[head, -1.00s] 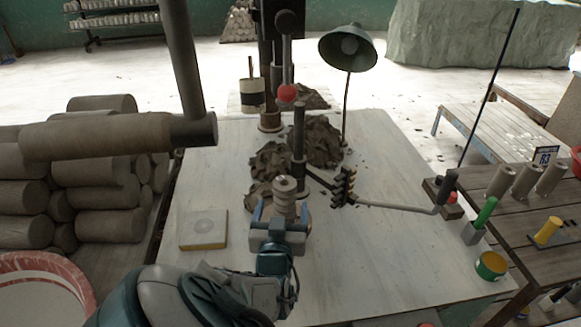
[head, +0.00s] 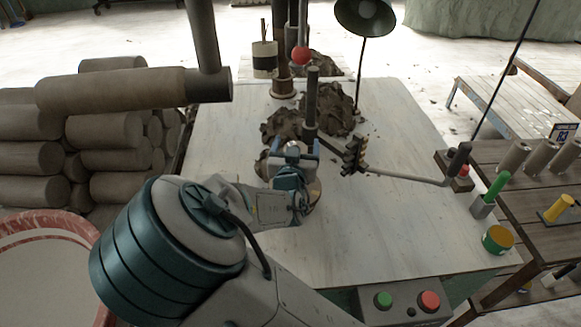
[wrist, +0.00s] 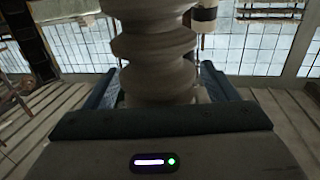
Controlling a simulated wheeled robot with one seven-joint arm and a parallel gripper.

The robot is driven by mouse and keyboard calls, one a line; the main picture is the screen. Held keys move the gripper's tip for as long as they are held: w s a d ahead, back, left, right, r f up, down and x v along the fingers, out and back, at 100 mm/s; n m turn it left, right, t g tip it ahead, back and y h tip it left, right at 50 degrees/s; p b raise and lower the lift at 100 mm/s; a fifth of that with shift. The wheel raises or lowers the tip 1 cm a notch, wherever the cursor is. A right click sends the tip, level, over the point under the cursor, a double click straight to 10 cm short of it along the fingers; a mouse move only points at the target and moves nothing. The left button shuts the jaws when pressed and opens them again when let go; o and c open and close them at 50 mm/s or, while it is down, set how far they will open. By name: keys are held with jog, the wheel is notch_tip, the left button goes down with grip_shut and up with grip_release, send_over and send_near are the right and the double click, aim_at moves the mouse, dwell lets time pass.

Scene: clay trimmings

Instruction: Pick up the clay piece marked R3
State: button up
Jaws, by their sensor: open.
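A pale grey ridged clay piece (wrist: 155,55) stands upright in the middle of the wrist view. No R3 mark can be read on its visible side. My gripper (wrist: 158,88) is open, with one finger on each side of the piece; I cannot tell whether either finger touches it. In the head view, my gripper (head: 291,152) is over the table near the upright post, and it and my arm hide most of the piece. A small sign (head: 563,132) on the right stands by the side bench; its lettering is too small to read surely.
Dark clay lumps (head: 335,110) lie behind my gripper, near the upright post (head: 312,100).

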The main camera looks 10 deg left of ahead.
jog(key=c, duration=1.7)
grip_shut()
jog(key=shift+r, duration=0.1)
